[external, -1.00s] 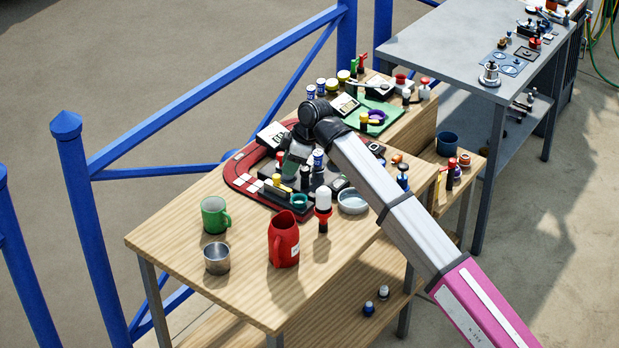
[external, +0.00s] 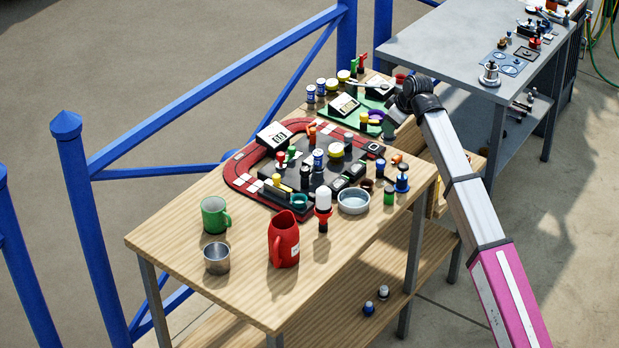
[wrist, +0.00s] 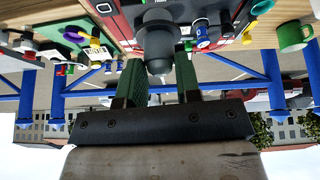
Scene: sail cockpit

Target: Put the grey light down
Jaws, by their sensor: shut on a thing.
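In the external view my gripper (external: 396,118) is raised near the right edge of the wooden table, beside the green mat (external: 345,117). The wrist joint partly covers it there, and I cannot make out the light in that view.
The wooden table (external: 180,250) holds a red-rimmed board (external: 238,180) crowded with small items. A red jug (external: 285,240), green mug (external: 214,216), metal cup (external: 216,260) and grey dish (external: 353,201) stand nearer. The table's front-left corner is bare. A grey bench (external: 430,50) stands behind right.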

